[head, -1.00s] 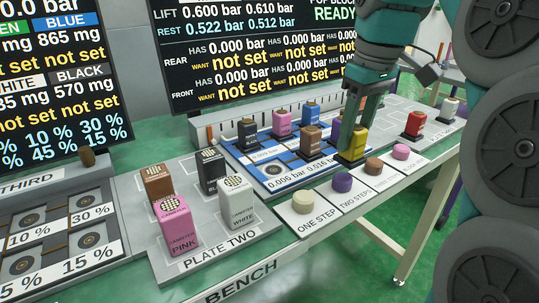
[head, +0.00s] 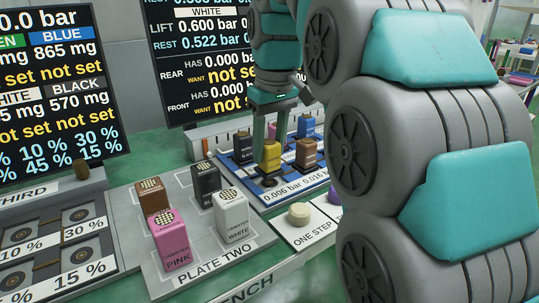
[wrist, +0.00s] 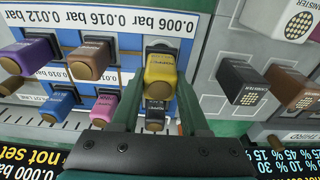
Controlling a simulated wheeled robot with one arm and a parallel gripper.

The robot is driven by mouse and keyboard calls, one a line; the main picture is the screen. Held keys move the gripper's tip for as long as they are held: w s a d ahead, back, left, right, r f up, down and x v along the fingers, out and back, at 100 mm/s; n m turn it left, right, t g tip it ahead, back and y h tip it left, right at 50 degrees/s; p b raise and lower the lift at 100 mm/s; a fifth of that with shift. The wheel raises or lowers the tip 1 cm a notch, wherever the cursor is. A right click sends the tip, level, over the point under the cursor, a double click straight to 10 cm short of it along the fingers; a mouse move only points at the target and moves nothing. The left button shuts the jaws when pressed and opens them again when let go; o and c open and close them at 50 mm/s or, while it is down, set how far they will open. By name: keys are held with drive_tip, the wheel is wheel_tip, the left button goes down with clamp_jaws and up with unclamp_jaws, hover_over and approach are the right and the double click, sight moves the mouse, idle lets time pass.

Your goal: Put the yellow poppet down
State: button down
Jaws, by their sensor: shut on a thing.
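The yellow poppet (head: 269,155) is upright between the fingers of my gripper (head: 270,141), which is shut on it. It is over the front left part of the blue-and-white block (head: 266,196), by the 0.006 bar label. A dark round seat (head: 270,182) shows just below it; I cannot tell whether they touch. In the wrist view the yellow poppet (wrist: 160,69) is between the two fingers (wrist: 156,98), with a black poppet (wrist: 154,116) beyond it.
A brown poppet (head: 306,151) stands close on the right, and a blue one (head: 305,125) behind. Plate two (head: 203,258) holds canisters at the left, the white canister (head: 231,216) nearest the block. My arm hides the right side of the bench.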

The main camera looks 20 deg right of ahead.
drive_tip(key=shift+f, duration=1.1)
drive_tip(key=shift+f, duration=0.15)
drive_tip(key=shift+c, duration=2)
unclamp_jaws()
